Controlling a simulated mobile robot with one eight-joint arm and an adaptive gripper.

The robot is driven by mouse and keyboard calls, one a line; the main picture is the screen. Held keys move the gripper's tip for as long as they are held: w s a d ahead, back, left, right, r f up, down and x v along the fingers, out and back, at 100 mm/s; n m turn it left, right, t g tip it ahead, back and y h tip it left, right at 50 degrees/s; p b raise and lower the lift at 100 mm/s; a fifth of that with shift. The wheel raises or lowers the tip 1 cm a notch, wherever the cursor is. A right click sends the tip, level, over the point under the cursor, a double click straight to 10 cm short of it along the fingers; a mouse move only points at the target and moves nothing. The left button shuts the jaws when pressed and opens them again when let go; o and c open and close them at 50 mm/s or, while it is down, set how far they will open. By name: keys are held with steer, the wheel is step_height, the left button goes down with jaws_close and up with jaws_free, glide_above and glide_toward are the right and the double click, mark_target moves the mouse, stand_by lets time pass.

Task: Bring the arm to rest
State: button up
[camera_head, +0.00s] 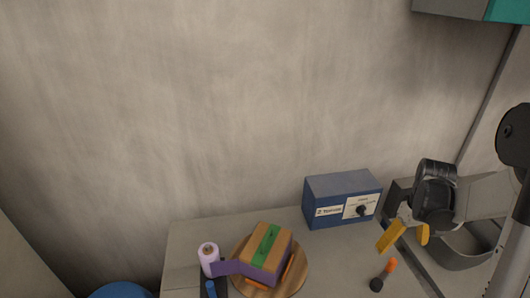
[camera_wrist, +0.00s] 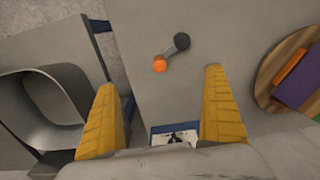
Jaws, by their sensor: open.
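My gripper (camera_head: 405,237) has yellow fingers and hangs at the right of the head view, above the right part of the grey table (camera_head: 340,268). In the wrist view my gripper (camera_wrist: 165,115) has its fingers wide apart, with nothing held between them. A small black tool with an orange end (camera_head: 384,274) lies on the table below it; it also shows in the wrist view (camera_wrist: 171,54), beyond the fingertips and apart from them.
A blue box with a dial (camera_head: 342,199) stands at the table's back. A round wooden board (camera_head: 300,272) carries a block wrapped in green and purple (camera_head: 262,250). A lilac roll (camera_head: 208,258) stands left of it. A grey bin (camera_wrist: 45,108) is beside the table.

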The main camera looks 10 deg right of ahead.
steer(key=s+a+r+t, duration=0.1)
steer(key=a+r+t, duration=0.2)
steer(key=a+r, duration=0.8)
steer(key=s+a+r+t, duration=0.2)
steer(key=s+a, duration=0.2)
steer(key=a, duration=0.3)
steer(key=s+a+r+t, duration=0.2)
steer(key=s+a, duration=0.2)
steer(key=a, duration=0.2)
steer(key=shift+a+r+m, duration=0.35)
steer(key=shift+m, duration=0.05)
steer(key=shift+d, duration=0.1)
